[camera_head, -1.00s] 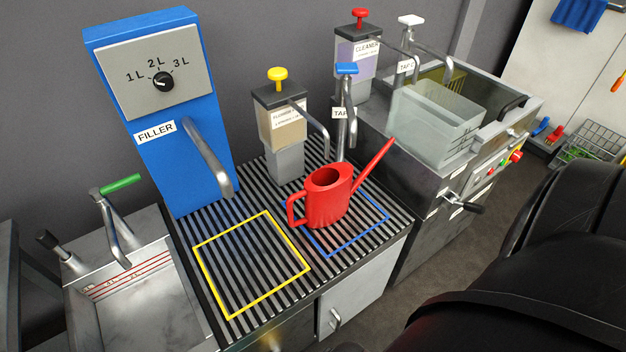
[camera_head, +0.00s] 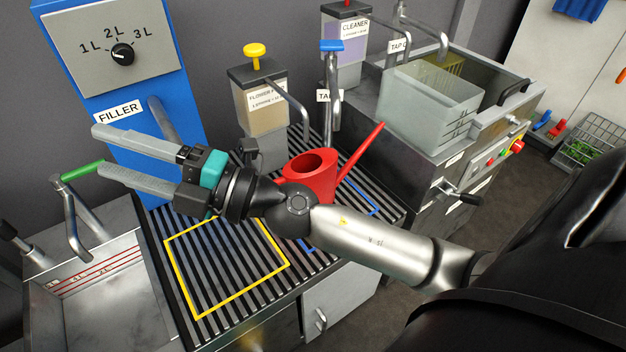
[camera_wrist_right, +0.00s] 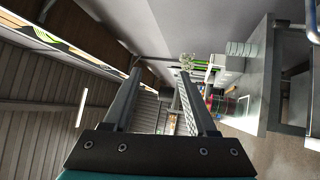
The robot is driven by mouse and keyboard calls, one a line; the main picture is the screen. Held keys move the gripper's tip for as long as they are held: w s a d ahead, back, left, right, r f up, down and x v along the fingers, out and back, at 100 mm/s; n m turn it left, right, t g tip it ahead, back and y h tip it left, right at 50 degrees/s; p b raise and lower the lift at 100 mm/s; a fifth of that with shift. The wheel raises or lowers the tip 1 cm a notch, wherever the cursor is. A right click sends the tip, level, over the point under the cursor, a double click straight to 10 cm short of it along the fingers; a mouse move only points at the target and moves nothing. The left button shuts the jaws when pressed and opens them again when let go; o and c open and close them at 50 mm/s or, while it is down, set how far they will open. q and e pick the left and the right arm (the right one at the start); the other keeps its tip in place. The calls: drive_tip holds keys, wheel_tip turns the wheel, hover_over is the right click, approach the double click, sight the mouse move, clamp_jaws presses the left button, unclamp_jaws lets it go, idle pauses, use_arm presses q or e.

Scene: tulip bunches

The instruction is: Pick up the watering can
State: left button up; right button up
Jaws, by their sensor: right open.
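The red watering can (camera_head: 312,172) stands upright on the striped grate, inside or over the blue outlined square. Its spout points up to the right, and its lower part and handle are hidden behind my right arm. My right gripper (camera_head: 98,150) is open and empty, held above the grate's left side in front of the blue filler and pointing left, away from the can. In the right wrist view its two fingers (camera_wrist_right: 158,75) are apart with nothing between them; the can is not seen there. My left gripper is not in view.
The blue filler (camera_head: 110,75) stands behind my right gripper, with a green-handled tap (camera_head: 82,171) close by. The yellow outlined square (camera_head: 240,282) is empty. A flower-food dispenser (camera_head: 258,105) stands behind the can. A clear bin (camera_head: 430,105) sits at the right sink.

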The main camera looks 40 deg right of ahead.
wheel_tip(320, 180, down, 13)
drive_tip(key=s+n+g+h, duration=0.1)
drive_tip(key=n+g+h, duration=0.2)
drive_tip(key=n+g, duration=0.7)
drive_tip(key=w+d+f+h, duration=0.2)
drive_tip(key=d+f+h, duration=0.3)
drive_tip(key=d, duration=0.6)
drive_tip(key=w+d+f+h, duration=0.2)
drive_tip(key=d+f+h, duration=0.1)
drive_tip(key=d+h, duration=0.6)
drive_tip(key=shift+g+y, duration=0.4)
drive_tip(key=shift+y, duration=0.3)
drive_tip(key=shift+d+b+x, duration=0.2)
drive_tip(key=shift+b+x, duration=0.7)
drive_tip(key=shift+x, duration=1.55)
drive_tip(key=shift+d+b+x, duration=0.2)
drive_tip(key=shift+b+x, duration=0.75)
drive_tip(key=shift+x, duration=1.45)
drive_tip(key=shift+d+b+x, duration=0.2)
drive_tip(key=shift+b+x, duration=0.7)
drive_tip(key=shift+x, duration=1.55)
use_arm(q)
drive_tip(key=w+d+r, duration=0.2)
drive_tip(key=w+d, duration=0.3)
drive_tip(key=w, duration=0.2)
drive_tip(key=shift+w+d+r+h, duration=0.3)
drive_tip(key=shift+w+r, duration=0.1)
